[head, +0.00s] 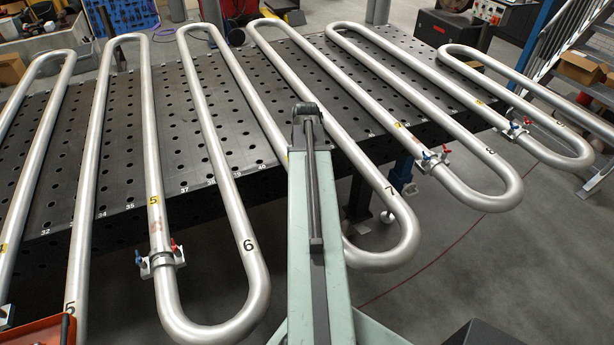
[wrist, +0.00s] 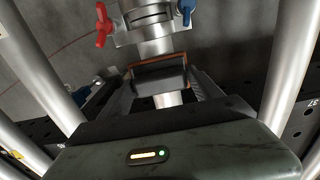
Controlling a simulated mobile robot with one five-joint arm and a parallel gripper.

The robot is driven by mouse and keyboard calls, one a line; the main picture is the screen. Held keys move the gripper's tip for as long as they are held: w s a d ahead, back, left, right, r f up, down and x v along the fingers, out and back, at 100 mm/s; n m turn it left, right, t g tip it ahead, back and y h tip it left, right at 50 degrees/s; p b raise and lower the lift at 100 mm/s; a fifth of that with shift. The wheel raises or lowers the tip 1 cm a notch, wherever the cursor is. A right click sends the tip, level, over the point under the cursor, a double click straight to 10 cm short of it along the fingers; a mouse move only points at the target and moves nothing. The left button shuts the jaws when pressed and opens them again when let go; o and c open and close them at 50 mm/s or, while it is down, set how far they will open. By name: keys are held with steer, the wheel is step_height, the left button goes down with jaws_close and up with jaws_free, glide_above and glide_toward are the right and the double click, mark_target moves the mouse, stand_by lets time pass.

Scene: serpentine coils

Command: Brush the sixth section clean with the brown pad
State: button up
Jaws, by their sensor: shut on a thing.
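The brown pad (wrist: 160,77) is a dark block with a brown rim. My gripper (wrist: 160,84) is shut on it in the wrist view. A steel tube (wrist: 156,46) runs behind the pad, just below a clamp (wrist: 148,18) with a red and a blue handle; I cannot tell whether pad and tube touch. In the head view, the bend marked 6 (head: 248,245) is left of my arm. A reddish smudge shows on the straight tube (head: 156,225) beside it, under a yellow 5 tag. My gripper is not visible in the head view.
A perforated black table (head: 125,150) carries the coil, whose near bends overhang its front edge. Clamps with red and blue handles sit on the coil at left (head: 160,260), centre right (head: 433,158) and right (head: 516,130). Tubes flank my gripper on both sides in the wrist view.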

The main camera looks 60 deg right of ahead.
steer(key=shift+w+d, duration=0.2)
steer(key=shift+w, duration=0.15)
steer(key=shift+w, duration=0.1)
steer(key=shift+w+d, duration=0.3)
steer(key=shift+w, duration=0.25)
steer(key=shift+w+d, duration=0.45)
steer(key=shift+w, duration=0.2)
steer(key=shift+w, duration=0.1)
